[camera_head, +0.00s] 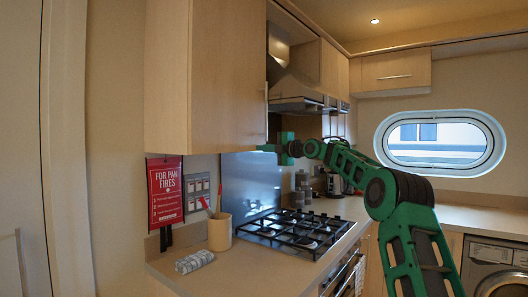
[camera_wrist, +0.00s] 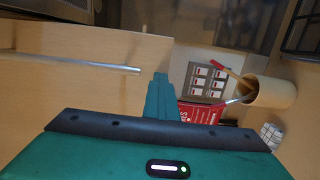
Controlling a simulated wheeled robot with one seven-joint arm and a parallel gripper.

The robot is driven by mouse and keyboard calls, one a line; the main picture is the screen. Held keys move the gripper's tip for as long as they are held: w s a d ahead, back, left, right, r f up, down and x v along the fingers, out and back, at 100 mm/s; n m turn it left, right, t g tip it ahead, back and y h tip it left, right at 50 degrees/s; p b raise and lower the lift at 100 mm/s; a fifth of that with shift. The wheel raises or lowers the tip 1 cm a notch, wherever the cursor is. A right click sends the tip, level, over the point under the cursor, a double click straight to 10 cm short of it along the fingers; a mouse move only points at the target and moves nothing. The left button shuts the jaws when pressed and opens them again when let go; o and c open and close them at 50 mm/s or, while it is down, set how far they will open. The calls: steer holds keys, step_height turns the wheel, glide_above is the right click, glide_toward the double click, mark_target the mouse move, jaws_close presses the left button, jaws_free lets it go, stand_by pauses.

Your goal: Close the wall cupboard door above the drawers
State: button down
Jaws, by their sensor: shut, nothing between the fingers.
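The wall cupboard door (camera_head: 228,75) is a pale wood panel at the upper left of the head view. Its upright bar handle (camera_head: 266,95) is near its right edge. In the wrist view the pale door (camera_wrist: 70,95) fills the left side, with the handle (camera_wrist: 100,65) across it. How far the door stands open I cannot tell. My green gripper (camera_head: 262,148) is by the door's lower right corner, below the handle, fingers pointing left. In the wrist view its fingers (camera_wrist: 158,98) are together and empty, beside the door's edge. Contact with the door is unclear. No drawers are clearly seen.
Below are the gas hob (camera_head: 300,232), a utensil pot (camera_head: 220,231) and a patterned roll (camera_head: 194,261) on the worktop. A red pan-fire sign (camera_head: 165,190) hangs under the cupboard. The cooker hood (camera_head: 305,103) is to the right of the door.

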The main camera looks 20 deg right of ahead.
steer(key=shift+a+r, duration=0.35)
steer(key=shift+r, duration=0.1)
steer(key=w+d+f+v, duration=0.1)
steer(key=d+v, duration=0.1)
steer(key=v, duration=1.2)
steer(key=s+f+m+g+h, duration=0.7)
steer(key=s+f+m, duration=0.7)
steer(key=s+f, duration=0.45)
steer(key=s+a+f+m+g, duration=0.1)
steer(key=s+f+m+g, duration=0.2)
steer(key=s, duration=1.1)
steer(key=s+a+f+m+g, duration=0.1)
steer(key=s+f+m+g, duration=0.2)
steer(key=s+f+m, duration=0.4)
steer(key=s+a+f+m+g, duration=0.1)
steer(key=s+f+m+g, duration=0.2)
steer(key=s+f, duration=0.9)
steer(key=s+m, duration=0.3)
steer(key=s, duration=0.6)
steer(key=shift+f+h, duration=0.15)
steer(key=shift+h, duration=0.15)
steer(key=shift+s+a, duration=0.15)
